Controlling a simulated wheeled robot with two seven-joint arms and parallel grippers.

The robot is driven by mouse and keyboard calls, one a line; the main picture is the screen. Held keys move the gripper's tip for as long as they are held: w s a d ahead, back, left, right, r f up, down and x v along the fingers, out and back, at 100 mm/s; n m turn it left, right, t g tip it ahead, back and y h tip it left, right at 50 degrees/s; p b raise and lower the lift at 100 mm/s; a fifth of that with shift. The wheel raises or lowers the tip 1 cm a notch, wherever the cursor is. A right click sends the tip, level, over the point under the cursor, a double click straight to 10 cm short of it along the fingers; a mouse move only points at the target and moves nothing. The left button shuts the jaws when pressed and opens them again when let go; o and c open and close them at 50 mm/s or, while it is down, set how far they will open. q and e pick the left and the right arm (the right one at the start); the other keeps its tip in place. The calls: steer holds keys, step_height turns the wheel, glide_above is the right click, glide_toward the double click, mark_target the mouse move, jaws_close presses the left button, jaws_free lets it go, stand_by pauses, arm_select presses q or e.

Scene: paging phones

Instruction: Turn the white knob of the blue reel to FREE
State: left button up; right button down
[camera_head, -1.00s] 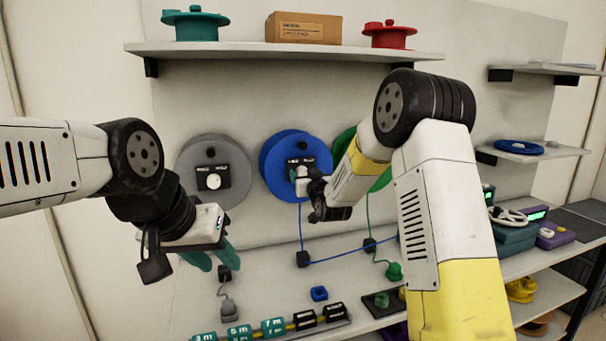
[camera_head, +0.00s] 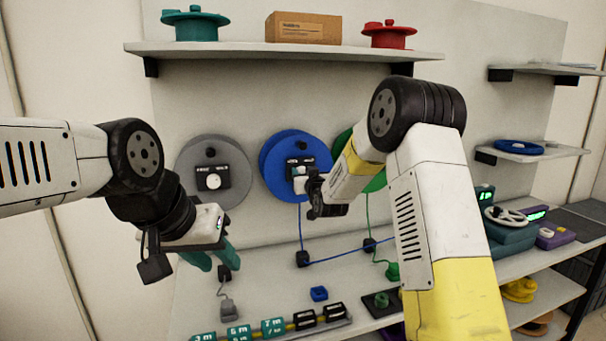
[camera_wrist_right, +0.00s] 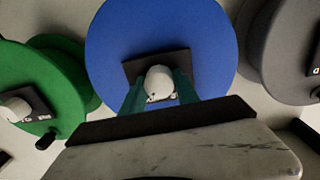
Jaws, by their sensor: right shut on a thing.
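The blue reel (camera_head: 283,152) hangs on the wall panel, with a dark label plate on its front; the plate's lettering is too small to read surely. In the right wrist view the blue reel (camera_wrist_right: 160,30) fills the middle, and its white knob (camera_wrist_right: 159,80) sits on the dark plate. My right gripper (camera_wrist_right: 158,92) has one teal finger on each side of the knob and is shut on it. In the head view, my right gripper (camera_head: 303,178) covers part of the plate and knob. My left gripper (camera_head: 210,260) hangs empty at the left, its teal fingers apart.
A grey reel (camera_head: 190,165) is left of the blue one, and a green reel (camera_head: 377,183) is right, partly behind my right arm. A shelf (camera_head: 240,52) runs above. Below, a blue cable (camera_head: 345,256) crosses the counter (camera_head: 250,275), which holds plugs and labelled blocks.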

steer(key=shift+n, duration=0.3)
steer(key=n, duration=0.4)
steer(key=shift+a+f+n, duration=0.1)
steer(key=shift+n, duration=0.3)
steer(key=n, duration=0.3)
steer(key=shift+n, duration=0.4)
steer(key=n, duration=0.4)
steer(key=shift+f, duration=0.1)
steer(key=n, duration=0.4)
steer(key=shift+n+y, duration=0.3)
steer(key=shift+n, duration=0.1)
steer(key=c, duration=0.9)
jaws_free()
